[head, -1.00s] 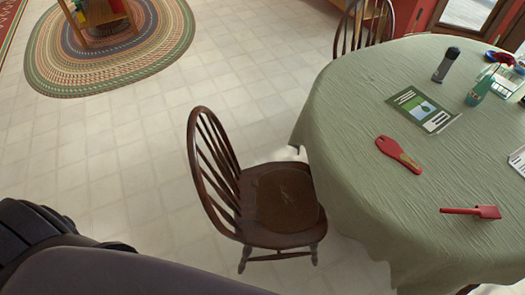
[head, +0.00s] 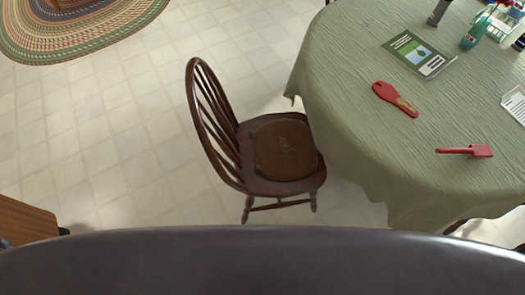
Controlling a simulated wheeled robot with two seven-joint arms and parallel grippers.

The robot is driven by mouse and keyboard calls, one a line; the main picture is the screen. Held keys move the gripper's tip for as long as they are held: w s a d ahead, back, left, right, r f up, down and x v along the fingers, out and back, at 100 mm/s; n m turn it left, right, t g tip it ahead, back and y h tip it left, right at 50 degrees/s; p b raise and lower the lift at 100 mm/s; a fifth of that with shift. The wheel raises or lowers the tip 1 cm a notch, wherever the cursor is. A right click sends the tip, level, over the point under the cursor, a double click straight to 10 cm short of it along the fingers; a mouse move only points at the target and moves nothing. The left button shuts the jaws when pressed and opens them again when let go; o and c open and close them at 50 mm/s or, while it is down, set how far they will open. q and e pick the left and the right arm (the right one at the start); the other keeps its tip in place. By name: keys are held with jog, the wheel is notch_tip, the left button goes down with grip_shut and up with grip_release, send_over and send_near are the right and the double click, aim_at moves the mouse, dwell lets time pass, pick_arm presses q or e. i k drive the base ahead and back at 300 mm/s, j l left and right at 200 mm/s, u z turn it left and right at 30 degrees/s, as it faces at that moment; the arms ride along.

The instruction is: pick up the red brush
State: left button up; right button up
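A red tool with a thin handle and a blocky head, brush-like in shape (head: 467,151), lies on the green tablecloth of the round table (head: 350,110) near its front right part. A second red tool, a flat paddle shape with a yellow-green patch (head: 395,98), lies further back and to the left. It is too small to tell bristles on either one. Neither of my grippers shows in the head view; only a dark curved part of my own body fills the bottom edge.
A dark wooden chair (head: 283,150) stands at the table's left side. A green booklet (head: 419,53), a teal bottle (head: 475,33), a dark grey cylinder (head: 439,11) and a white sheet (head: 514,105) lie on the table. Tiled floor is clear left of the chair, toward a braided rug (head: 75,40).

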aim_at(480, 153)
jog(key=z, duration=1.8)
jog(key=u, duration=1.05)
jog(key=l, duration=0.25)
jog(key=i+l, duration=0.1)
jog(key=l, duration=0.15)
jog(key=z, duration=0.05)
